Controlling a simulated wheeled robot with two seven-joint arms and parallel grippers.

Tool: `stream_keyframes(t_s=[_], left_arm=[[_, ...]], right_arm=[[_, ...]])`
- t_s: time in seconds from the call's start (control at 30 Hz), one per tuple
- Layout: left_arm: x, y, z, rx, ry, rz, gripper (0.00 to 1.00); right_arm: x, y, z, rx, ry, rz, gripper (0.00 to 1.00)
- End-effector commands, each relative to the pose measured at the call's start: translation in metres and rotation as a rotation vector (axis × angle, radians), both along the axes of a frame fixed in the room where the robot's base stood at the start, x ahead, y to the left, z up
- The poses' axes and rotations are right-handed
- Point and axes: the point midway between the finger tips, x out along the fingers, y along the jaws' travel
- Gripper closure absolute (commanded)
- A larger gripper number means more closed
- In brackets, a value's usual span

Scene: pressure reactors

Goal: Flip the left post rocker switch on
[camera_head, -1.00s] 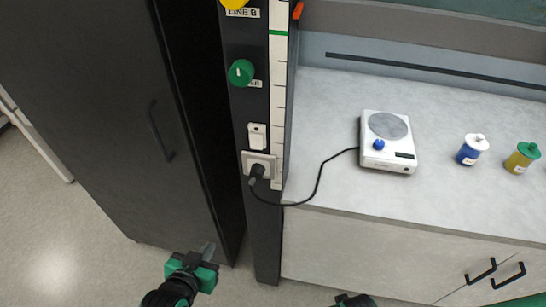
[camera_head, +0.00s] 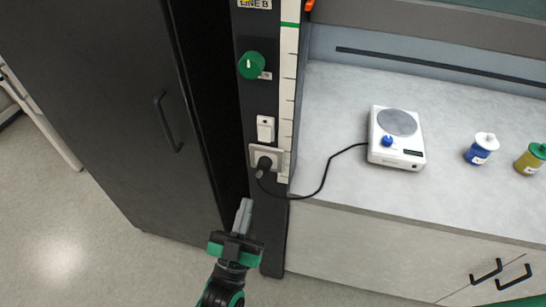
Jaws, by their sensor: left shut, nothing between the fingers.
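The white rocker switch (camera_head: 265,128) sits on the dark left post (camera_head: 272,222), above a white socket (camera_head: 257,155) with a black plug in it. A green knob (camera_head: 251,65) is above the switch on the same post. My left gripper (camera_head: 244,205) is in front of the lower post, below the socket and apart from the switch. Its grey fingers are together, point up toward the socket, and hold nothing. My right gripper is not in view.
A black cabinet (camera_head: 110,110) with a handle stands left of the post. A hotplate (camera_head: 396,140) stands on the counter to the right, its black cord (camera_head: 322,186) running to the plug. Blue (camera_head: 481,149) and yellow (camera_head: 531,158) jars stand farther right.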

Motion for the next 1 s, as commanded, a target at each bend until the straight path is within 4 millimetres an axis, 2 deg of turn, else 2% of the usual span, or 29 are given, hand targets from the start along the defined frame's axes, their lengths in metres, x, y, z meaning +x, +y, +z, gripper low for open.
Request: stream_keyframes(t_s=[0.1, 0.2, 0.67, 0.87, 1.0], left_arm=[[-0.005, -0.001, 0.006, -0.028, -0.056, 0.009, 1.0], [-0.008, -0.001, 0.008, -0.043, -0.082, 0.013, 1.0], [-0.007, -0.002, 0.012, -0.047, -0.092, 0.015, 1.0], [0.012, -0.008, 0.031, -0.049, -0.094, 0.016, 1.0], [0.035, -0.015, 0.051, -0.048, -0.095, 0.016, 1.0]], right_arm=[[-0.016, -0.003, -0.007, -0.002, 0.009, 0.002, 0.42], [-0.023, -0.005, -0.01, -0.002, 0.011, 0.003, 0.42], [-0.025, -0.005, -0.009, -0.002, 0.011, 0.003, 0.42], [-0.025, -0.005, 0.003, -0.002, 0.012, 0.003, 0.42], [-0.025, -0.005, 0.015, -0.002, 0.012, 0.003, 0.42]])
